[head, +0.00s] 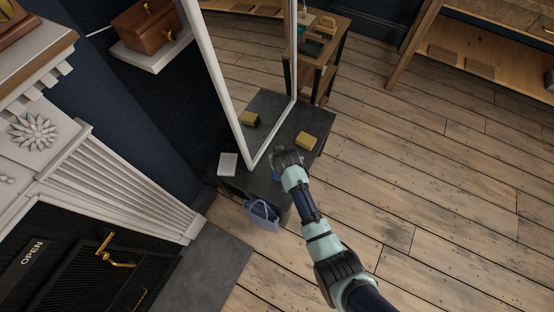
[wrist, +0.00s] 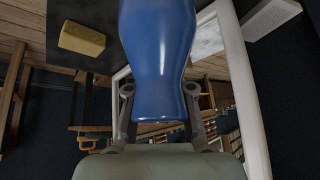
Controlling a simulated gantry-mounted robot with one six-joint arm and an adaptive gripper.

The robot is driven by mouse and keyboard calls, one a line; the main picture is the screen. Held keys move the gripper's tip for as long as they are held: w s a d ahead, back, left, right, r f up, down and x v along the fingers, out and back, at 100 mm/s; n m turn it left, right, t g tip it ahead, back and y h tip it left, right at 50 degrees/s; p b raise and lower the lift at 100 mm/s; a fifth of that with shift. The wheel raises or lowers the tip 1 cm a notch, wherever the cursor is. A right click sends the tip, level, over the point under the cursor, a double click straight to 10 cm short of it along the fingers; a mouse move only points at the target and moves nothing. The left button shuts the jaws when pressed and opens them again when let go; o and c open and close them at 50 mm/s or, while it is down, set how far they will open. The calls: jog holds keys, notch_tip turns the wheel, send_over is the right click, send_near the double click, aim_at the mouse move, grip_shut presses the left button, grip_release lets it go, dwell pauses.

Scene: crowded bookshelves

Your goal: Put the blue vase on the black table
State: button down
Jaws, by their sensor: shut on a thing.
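The blue vase (wrist: 157,55) is between the fingers of my gripper (wrist: 160,92) in the wrist view, with the fingers shut on its narrow part. In the head view my gripper (head: 287,160) is over the front part of the black table (head: 304,115), and only a small bit of blue (head: 276,178) shows beside it. The gripper and arm hide most of the vase there. I cannot tell whether the vase touches the tabletop.
A tall white-framed mirror (head: 236,103) stands on the table, close to my gripper. A yellow block (head: 305,141) lies to the right and a white block (head: 228,164) to the left. A blue basket (head: 262,213) is below the tabletop. Wooden floor is clear at right.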

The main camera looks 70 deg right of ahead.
jog(key=shift+f+b, duration=1.1)
jog(key=shift+f, duration=0.95)
jog(key=shift+f, duration=0.15)
jog(key=c, duration=1)
grip_release()
jog(key=p+v, duration=0.6)
jog(key=v, duration=0.5)
jog(key=shift+r+p, duration=0.3)
jog(key=shift+s+a+r, duration=0.15)
jog(key=shift+a+r, duration=0.05)
jog(key=shift+r, duration=0.1)
